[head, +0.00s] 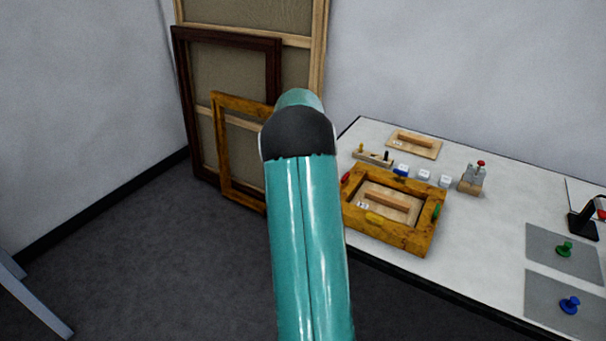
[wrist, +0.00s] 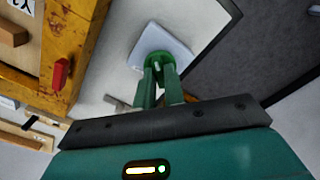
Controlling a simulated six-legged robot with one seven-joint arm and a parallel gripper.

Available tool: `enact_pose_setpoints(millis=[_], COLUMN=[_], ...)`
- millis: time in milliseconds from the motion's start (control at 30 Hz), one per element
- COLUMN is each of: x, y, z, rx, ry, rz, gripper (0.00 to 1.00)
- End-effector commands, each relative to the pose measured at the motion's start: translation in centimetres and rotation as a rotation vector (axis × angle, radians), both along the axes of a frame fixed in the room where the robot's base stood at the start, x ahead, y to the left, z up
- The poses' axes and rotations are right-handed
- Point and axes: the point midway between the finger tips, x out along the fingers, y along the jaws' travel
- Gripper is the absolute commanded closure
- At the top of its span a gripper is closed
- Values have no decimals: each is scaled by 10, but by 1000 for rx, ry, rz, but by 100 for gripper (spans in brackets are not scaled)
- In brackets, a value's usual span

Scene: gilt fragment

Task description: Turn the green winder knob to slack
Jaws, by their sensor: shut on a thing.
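A gilt frame (head: 385,236) with coloured pieces lies on the white table (head: 480,240); its red piece (wrist: 60,73) shows beside my gripper. A green knob-shaped item (head: 564,249) and a blue one (head: 570,305) stand on grey mats. Picture frames (head: 183,90) lean at the wall.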

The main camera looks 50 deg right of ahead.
Motion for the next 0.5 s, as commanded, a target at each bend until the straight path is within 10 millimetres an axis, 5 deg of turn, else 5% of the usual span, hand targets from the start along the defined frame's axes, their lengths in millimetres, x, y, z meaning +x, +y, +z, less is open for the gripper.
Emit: enact_pose_setpoints(millis=[500], x=[0], y=[-1], z=[1], rx=[-2], ry=[-1], rz=[488], gripper=[100])
